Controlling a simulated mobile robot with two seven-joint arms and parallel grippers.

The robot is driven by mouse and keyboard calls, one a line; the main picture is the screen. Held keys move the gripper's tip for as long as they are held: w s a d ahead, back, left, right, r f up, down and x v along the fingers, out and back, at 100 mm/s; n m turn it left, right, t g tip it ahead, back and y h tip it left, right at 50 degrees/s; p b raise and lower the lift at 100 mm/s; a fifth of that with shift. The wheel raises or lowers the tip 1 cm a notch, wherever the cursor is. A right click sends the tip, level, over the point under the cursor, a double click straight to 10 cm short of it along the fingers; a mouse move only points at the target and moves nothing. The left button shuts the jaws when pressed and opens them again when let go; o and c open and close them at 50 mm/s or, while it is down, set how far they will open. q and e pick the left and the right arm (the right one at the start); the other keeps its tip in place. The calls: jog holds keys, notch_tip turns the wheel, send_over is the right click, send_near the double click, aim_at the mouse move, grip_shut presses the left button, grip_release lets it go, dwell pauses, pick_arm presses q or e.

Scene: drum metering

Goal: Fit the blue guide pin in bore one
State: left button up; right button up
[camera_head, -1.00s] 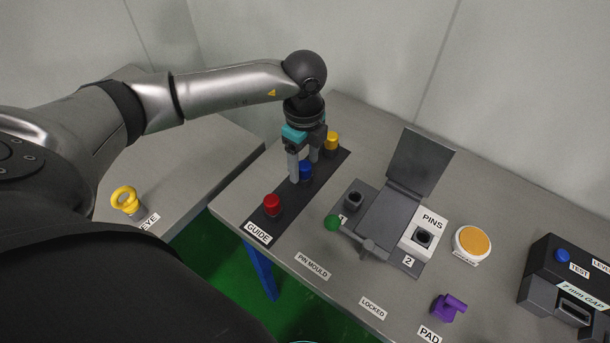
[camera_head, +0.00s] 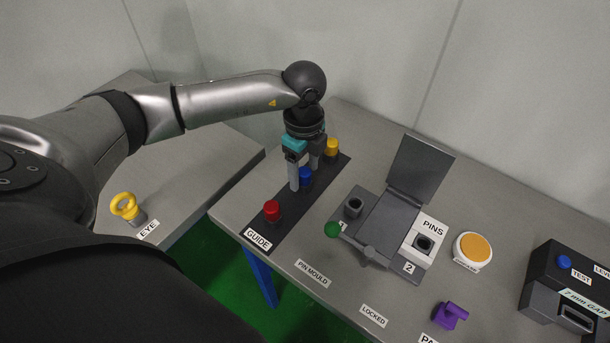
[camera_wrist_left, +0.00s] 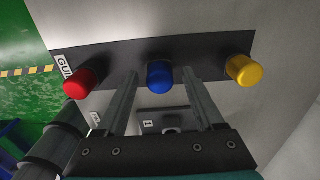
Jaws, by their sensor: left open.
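The blue guide pin (camera_head: 306,176) stands upright in the dark guide strip (camera_head: 250,222), between a red pin (camera_head: 271,210) and a yellow pin (camera_head: 332,146). My left gripper (camera_head: 303,180) points down over the strip, open, with its fingers around the blue pin. In the left wrist view the blue pin (camera_wrist_left: 159,77) shows between the two spread fingers (camera_wrist_left: 160,85), apart from both. The pin mould has a raised lid (camera_head: 421,168), a bore block on the left (camera_head: 353,207) and one marked 2 (camera_head: 424,243).
A round orange-topped button (camera_head: 473,249), a purple part (camera_head: 450,315) and a black test box (camera_head: 565,285) stand to the right. A yellow eye (camera_head: 126,207) is on the left table.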

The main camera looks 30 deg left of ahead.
aim_at(304, 171)
dwell(0.5)
pick_arm(q)
jog(key=shift+c, duration=0.2)
grip_shut()
dwell(0.3)
jog(key=shift+r, duration=0.1)
dwell(0.9)
jog(key=shift+r+p, duration=2.85)
jog(key=shift+r, duration=0.1)
notch_tip(304, 171, up, 4)
jog(key=p, duration=0.3)
